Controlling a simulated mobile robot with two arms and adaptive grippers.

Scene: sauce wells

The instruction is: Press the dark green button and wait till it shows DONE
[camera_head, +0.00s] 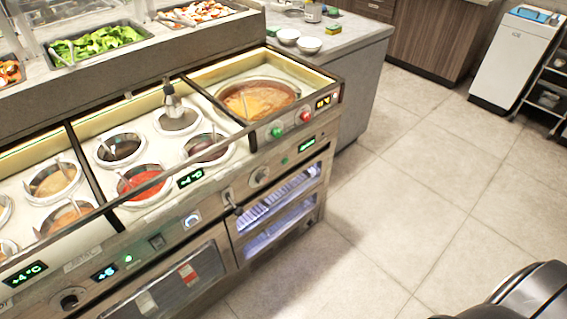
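A dark green button (277,132) sits on the front panel of the counter, below the large soup well (258,98). A red button (305,117) is just right of it, and a small display (323,102) with yellow-orange characters is further right. The characters are too small to read surely. A smaller green light or button (285,161) sits lower on the panel, beside a green-lit display (306,145). Nothing touches the dark green button. Neither of my grippers is in view.
Several round sauce wells (141,185) fill the counter's left part. Salad trays (98,45) stand behind on a raised shelf. A knob (260,176) and a lit oven (280,205) are below the panel. The tiled floor (420,190) at right is clear.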

